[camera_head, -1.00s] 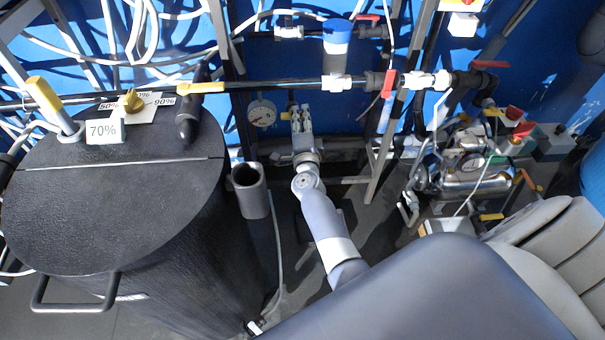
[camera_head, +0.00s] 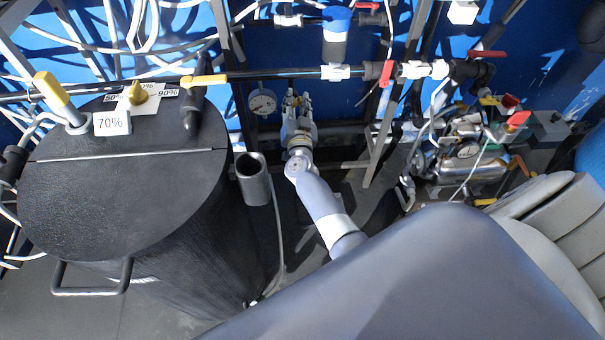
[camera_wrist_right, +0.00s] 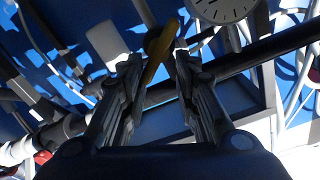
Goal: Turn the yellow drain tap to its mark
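A yellow tap handle (camera_wrist_right: 160,50) shows in the right wrist view, between and just beyond the fingertips of my right gripper (camera_wrist_right: 158,66). The fingers stand apart on either side of it; I cannot tell whether either touches it. In the head view my right gripper (camera_head: 297,100) is low at the back, beneath the long black pipe and right of a round gauge (camera_head: 262,102). The handle is hardly visible there, and I cannot make out its mark. My left gripper is not in view.
A grey cup (camera_head: 252,180) stands left of my right arm. Pipes, a post and a metal pump (camera_head: 470,165) crowd the right.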

